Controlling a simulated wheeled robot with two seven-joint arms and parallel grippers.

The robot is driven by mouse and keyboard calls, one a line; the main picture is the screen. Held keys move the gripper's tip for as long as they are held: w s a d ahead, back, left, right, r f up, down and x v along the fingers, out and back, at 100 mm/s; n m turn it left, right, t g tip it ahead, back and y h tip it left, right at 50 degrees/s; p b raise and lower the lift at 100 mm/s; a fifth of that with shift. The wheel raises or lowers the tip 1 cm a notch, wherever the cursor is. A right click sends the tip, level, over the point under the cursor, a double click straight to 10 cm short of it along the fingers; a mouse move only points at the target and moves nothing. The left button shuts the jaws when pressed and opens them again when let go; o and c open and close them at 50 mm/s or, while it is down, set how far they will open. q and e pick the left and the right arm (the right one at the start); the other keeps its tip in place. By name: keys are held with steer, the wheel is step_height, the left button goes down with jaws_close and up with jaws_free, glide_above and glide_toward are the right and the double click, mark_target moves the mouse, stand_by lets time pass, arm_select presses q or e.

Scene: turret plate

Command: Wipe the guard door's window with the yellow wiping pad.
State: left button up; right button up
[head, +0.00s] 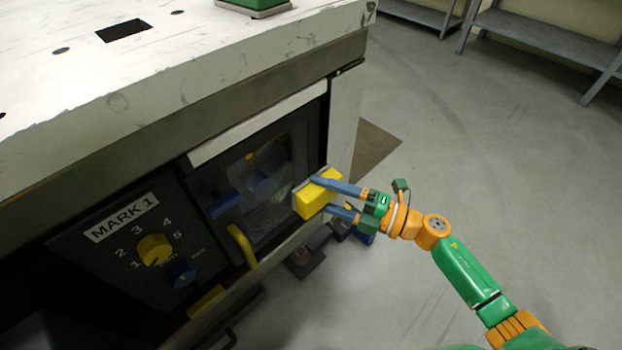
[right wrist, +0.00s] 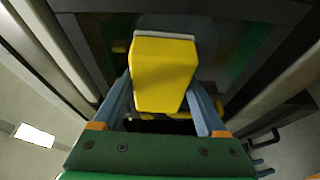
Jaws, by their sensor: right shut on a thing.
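The yellow wiping pad (head: 314,201) is a yellow block with a pale layer on its face toward the door. My right gripper (head: 330,196) is shut on it, one blue finger on each side. The pad also fills the middle of the right wrist view (right wrist: 164,75), between the fingers (right wrist: 160,95). The guard door's window (head: 267,180) is a dark pane in the machine's front, with the pad at its right side. I cannot tell whether the pad touches the glass. The door's yellow handle (head: 242,247) is at the window's lower left. My left gripper is not in view.
A control panel marked MARK 1 (head: 123,217) with a yellow knob (head: 154,249) and a blue knob (head: 182,274) lies left of the door. The pale machine top (head: 180,75) overhangs above.

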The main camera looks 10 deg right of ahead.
steer(key=shift+s+d, duration=0.1)
steer(key=shift+s, duration=0.2)
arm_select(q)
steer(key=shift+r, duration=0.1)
arm_select(e)
steer(key=shift+s+d+p, duration=0.2)
steer(key=shift+s+d, duration=0.25)
steer(key=shift+s, duration=0.2)
steer(key=shift+s+d+p, duration=0.2)
steer(key=shift+s+d, duration=0.2)
steer(key=shift+s, duration=0.2)
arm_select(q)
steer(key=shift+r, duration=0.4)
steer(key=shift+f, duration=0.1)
arm_select(e)
steer(key=shift+f, duration=0.15)
